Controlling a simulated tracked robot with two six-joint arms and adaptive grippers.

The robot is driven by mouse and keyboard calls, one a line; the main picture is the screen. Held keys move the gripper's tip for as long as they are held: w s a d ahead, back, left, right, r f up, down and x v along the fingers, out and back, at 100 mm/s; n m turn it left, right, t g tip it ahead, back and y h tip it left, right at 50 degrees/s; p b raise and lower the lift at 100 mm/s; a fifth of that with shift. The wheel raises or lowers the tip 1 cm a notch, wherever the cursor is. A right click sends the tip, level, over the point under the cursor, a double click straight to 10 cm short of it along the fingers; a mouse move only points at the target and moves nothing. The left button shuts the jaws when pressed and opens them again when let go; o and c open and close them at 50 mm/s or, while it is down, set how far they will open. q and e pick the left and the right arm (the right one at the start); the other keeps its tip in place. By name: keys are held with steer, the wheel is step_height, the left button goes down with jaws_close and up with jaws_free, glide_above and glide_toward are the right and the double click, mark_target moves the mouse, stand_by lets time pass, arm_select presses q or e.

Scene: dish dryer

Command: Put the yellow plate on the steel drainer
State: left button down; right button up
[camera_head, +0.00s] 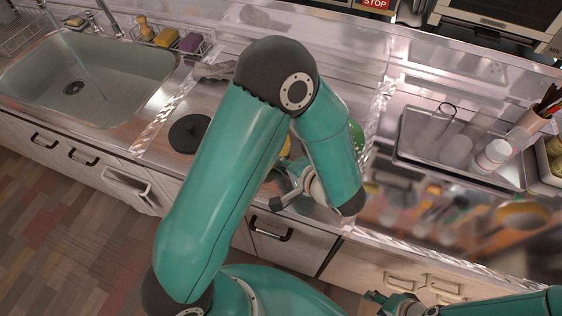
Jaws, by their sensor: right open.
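A small yellow patch (286,148) shows between the two links of my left arm. It may be the yellow plate, but most of it is hidden. A grey metal tray (408,128) on the counter at right looks like the steel drainer. My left gripper (277,188) is under the bent arm, close to the counter's front edge and below the yellow patch. It is partly covered, and I cannot tell whether it holds anything. My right gripper (382,303) is low at the bottom edge, open, in front of the cabinets and away from the counter top.
The sink (130,72) is at left, with a wire rack of sponges (190,42) behind it. A black disc (189,133) lies on the counter. A white cup (494,156) and a clear glass stand in the tray. A green object (357,134) shows behind my arm.

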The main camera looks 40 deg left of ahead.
arm_select(q)
steer(key=shift+f+b, duration=0.45)
steer(key=shift+b, duration=0.25)
steer(key=c, duration=1.2)
jaws_free()
steer(key=shift+c, duration=0.2)
steer(key=shift+d, duration=0.1)
